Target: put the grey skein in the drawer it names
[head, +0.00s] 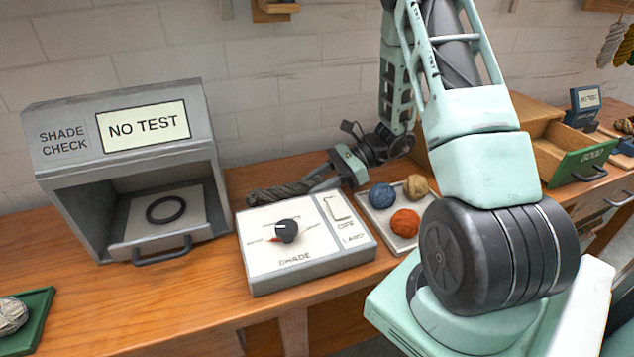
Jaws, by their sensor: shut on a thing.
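The grey skein (278,193) is a dark grey twisted length behind the shade control box. My gripper (322,184) is shut on its right end; I cannot tell whether the skein touches the table. The shade check booth (130,165) at left reads NO TEST; its bay holds a black ring on a pale plate and no skein. A drawer with a green front marked GOOD (590,160) stands open at the far right.
The shade control box (305,245) has a black knob and a lamp switch marked OFF. A tray (402,240) with blue, tan and orange balls lies right of it. A green tray (30,335) with a pale ball is at bottom left. A small NO TEST display (587,98) stands far right.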

